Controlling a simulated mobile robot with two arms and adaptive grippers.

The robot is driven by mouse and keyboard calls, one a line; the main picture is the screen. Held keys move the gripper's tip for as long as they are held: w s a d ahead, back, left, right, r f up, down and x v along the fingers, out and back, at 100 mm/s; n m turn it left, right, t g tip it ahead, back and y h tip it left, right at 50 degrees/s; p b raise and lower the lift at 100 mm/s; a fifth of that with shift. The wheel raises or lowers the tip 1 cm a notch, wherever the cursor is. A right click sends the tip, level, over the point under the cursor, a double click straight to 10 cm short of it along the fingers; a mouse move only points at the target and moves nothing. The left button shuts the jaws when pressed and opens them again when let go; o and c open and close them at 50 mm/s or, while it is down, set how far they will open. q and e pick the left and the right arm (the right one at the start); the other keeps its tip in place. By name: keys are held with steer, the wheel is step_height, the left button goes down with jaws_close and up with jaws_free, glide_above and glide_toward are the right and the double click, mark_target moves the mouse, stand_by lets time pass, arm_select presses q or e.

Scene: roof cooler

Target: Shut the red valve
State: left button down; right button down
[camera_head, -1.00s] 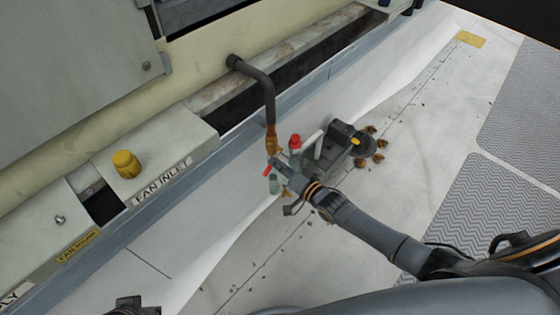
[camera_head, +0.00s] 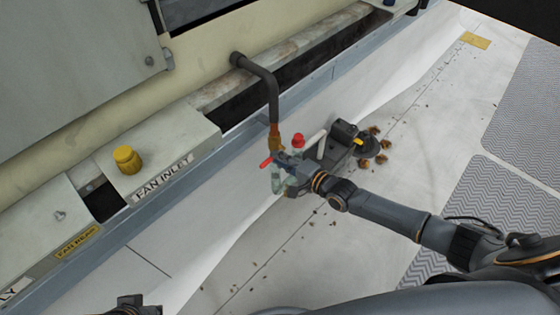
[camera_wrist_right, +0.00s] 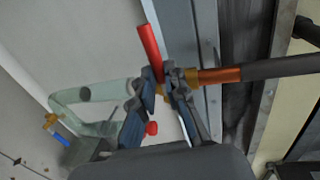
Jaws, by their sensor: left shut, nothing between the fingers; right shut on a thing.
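The red valve handle (camera_head: 266,162) sits below the brass and copper fitting (camera_head: 274,138) at the end of a dark bent pipe (camera_head: 268,80). It is a short red lever, which also shows in the right wrist view (camera_wrist_right: 150,50), slanting up and left from between the fingers. My right gripper (camera_head: 280,165) is at the valve. In its wrist view, the right fingers (camera_wrist_right: 168,82) are shut on the red handle near the brass body, which they partly hide. My left gripper (camera_head: 132,304) shows only in part at the bottom edge, shut, empty and away from the valve.
A pale green pipe piece (camera_wrist_right: 95,92) and a red knob (camera_head: 298,140) are close to my right gripper. A dark pump-like unit (camera_head: 342,138) stands just right of the valve. A yellow knob (camera_head: 127,159) is on the fan inlet box. Brown debris lies on the white floor.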

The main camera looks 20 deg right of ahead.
stand_by(0.4)
steer(key=c, duration=1.3)
jaws_free()
steer(key=shift+c, duration=0.2)
steer(key=v, duration=1.2)
